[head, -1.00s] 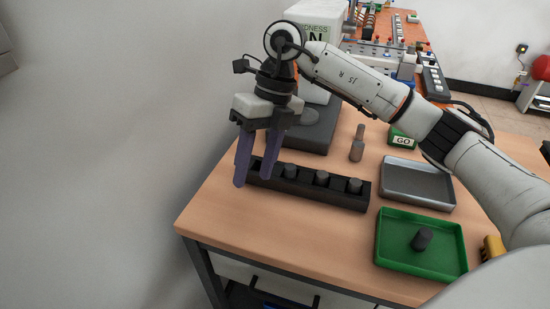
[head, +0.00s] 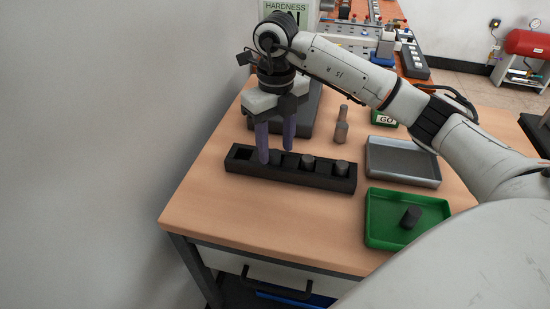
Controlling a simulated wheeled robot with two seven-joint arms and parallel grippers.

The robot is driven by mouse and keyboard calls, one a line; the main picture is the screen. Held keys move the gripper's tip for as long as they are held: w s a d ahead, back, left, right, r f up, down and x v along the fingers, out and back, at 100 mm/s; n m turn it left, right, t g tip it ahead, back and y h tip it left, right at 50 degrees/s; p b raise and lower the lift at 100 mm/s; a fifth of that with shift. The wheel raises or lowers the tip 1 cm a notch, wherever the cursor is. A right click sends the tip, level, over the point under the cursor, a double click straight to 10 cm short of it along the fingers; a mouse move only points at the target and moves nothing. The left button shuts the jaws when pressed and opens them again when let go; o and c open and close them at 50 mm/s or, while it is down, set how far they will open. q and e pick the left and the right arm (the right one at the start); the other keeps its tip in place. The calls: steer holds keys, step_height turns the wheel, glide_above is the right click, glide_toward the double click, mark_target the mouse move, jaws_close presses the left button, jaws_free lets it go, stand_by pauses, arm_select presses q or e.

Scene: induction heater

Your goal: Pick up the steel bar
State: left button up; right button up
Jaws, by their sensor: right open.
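A black rack (head: 290,178) lies on the wooden table with a row of slots. Short dark steel bars stand upright in it: one (head: 308,162) in the middle, one (head: 341,169) near the right end, and one (head: 276,158) between my fingertips. The leftmost slot looks empty. Another dark bar (head: 411,217) is in the green tray (head: 382,239). My right gripper (head: 276,155) points down, open, with its purple fingers either side of the bar left of the middle one. The fingers partly hide this bar; whether they touch it I cannot tell. My left gripper is out of view.
A grey tray (head: 410,178) lies behind the green tray. A small bottle-shaped object (head: 341,126) stands behind the rack, and a green GO box (head: 385,118) stands to its right. A hardness tester (head: 291,10) stands behind my gripper. The table's front left is bare.

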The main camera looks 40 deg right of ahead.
mark_target(275, 153)
steer(key=shift+f, duration=0.55)
steer(key=shift+r, duration=0.1)
jaws_close()
step_height(275, 153, up, 10)
steer(key=shift+p, duration=0.4)
